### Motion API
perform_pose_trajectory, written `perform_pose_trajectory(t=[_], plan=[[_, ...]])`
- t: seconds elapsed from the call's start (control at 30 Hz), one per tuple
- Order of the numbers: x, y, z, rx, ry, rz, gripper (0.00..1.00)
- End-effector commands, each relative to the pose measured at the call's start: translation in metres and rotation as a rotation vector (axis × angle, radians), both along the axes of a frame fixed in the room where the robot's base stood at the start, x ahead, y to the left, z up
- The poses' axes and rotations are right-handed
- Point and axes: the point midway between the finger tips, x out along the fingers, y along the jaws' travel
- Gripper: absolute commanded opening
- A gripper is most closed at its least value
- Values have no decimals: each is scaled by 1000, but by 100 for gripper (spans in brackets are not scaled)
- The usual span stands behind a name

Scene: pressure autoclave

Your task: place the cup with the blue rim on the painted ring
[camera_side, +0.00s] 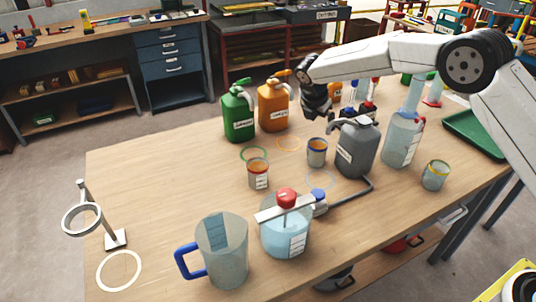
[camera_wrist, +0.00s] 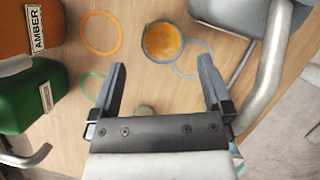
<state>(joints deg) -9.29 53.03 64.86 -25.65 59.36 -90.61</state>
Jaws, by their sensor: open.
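The cup with the blue rim (camera_side: 317,152) stands upright on the table, left of the grey jug. In the wrist view the cup (camera_wrist: 163,42) holds something orange and sits just beyond my fingertips, between their lines. My gripper (camera_side: 320,112) is above and behind the cup in the side view; in the wrist view my gripper (camera_wrist: 162,66) is open, with nothing held. Several painted rings show: a green ring (camera_side: 242,153), an orange ring (camera_side: 288,136), a pale blue-grey ring (camera_side: 331,183) near the cup, and a white ring (camera_side: 99,273) at the front left.
The grey jug (camera_side: 358,150) stands close right of the cup. A red-rimmed cup (camera_side: 258,180) and yellow-rimmed cup (camera_side: 434,180) stand apart. Green (camera_side: 238,118) and orange (camera_side: 272,108) jugs are behind. A vessel (camera_side: 285,236) and blue-handled pitcher (camera_side: 222,252) stand in front. The table's left is fairly clear.

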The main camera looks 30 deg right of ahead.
Motion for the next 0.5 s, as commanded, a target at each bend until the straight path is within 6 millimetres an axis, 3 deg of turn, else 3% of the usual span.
perform_pose_trajectory(t=[0.27, 0.5], plan=[[0, 0, -7, 0, 0, 0, 100], [-1, 0, -30, -1, 2, 0, 100]])
